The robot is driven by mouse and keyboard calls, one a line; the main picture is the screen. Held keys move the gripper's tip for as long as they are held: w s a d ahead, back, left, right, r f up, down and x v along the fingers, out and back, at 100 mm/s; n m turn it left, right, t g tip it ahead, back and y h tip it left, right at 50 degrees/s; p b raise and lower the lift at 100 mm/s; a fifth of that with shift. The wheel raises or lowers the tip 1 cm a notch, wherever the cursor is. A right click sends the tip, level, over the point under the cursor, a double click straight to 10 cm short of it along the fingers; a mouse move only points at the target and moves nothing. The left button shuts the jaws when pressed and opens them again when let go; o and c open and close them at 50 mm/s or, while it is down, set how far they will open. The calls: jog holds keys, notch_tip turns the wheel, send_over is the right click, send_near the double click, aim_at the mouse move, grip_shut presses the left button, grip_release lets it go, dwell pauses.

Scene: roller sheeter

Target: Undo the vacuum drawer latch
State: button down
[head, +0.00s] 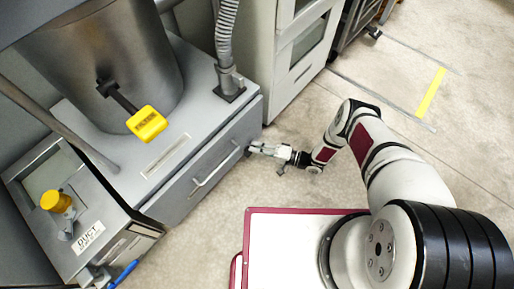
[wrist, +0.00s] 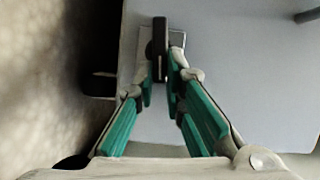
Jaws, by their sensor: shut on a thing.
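The vacuum drawer (head: 205,175) is the grey front with a bar handle (head: 213,170) in the head view, and it looks closed. My gripper (head: 251,149) is at the right end of the drawer front. In the wrist view, the drawer latch (wrist: 159,38) is a dark upright lever on a small pale plate (wrist: 176,39). My gripper (wrist: 160,82) has its green-padded fingers on either side of the latch's near part and is shut on it. In the head view the latch is mostly hidden by the fingers.
A metal drum with a yellow-tagged lever (head: 147,123) stands above the drawer. A ribbed hose (head: 226,40) rises at the cabinet's right corner. A duct box (head: 88,238) with a yellow knob (head: 56,201) is at left. The floor (head: 300,110) right of the drawer is clear.

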jog(key=c, duration=1.7)
grip_release()
jog(key=shift+o, duration=0.2)
jog(key=v, duration=1.2)
jog(key=shift+w, duration=0.1)
